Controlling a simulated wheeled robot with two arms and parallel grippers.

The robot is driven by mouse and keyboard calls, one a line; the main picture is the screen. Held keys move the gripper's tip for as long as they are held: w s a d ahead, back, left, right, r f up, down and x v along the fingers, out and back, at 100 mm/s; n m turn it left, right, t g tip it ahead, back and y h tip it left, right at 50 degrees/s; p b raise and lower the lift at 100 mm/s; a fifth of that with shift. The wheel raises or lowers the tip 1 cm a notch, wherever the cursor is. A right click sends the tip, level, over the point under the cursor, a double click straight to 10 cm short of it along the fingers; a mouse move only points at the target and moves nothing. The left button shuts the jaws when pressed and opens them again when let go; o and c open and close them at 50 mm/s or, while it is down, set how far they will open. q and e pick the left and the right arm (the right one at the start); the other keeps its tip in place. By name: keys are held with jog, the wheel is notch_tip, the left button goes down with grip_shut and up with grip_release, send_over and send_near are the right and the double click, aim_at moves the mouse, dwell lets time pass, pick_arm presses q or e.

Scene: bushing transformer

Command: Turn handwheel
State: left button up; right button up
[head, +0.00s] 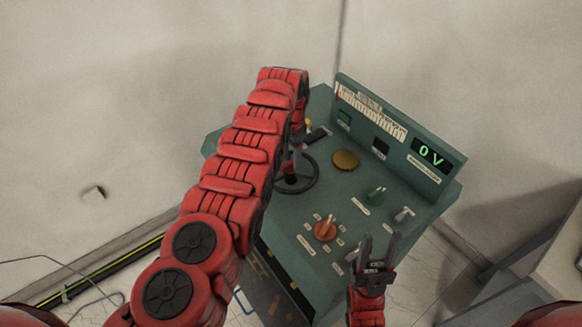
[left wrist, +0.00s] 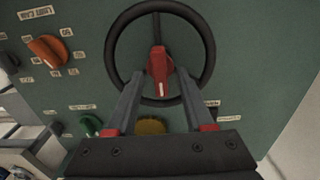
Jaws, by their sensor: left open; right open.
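The black handwheel (head: 314,180) is on the sloping top of the green control console (head: 275,228), partly hidden behind my left arm in the head view. In the left wrist view the handwheel (left wrist: 210,50) faces the camera, with a red pointed piece (left wrist: 160,72) at its centre. My left gripper (left wrist: 161,80) is open. Its fingertips are on either side of the red piece, inside the wheel's outline; contact cannot be told. My right gripper (head: 377,250) is open and empty over the console's front right edge.
The console carries an orange knob (head: 326,228), a green knob (head: 376,195), a yellow round button (head: 345,161) and a display (head: 432,157) reading 0 V. A wall stands close behind. A grey surface (head: 555,255) is at the right.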

pick_arm(q)
jog(key=shift+w+f, duration=0.1)
jog(key=shift+f, duration=0.35)
jog(key=shift+r, duration=0.25)
grip_shut()
dwell(0.9)
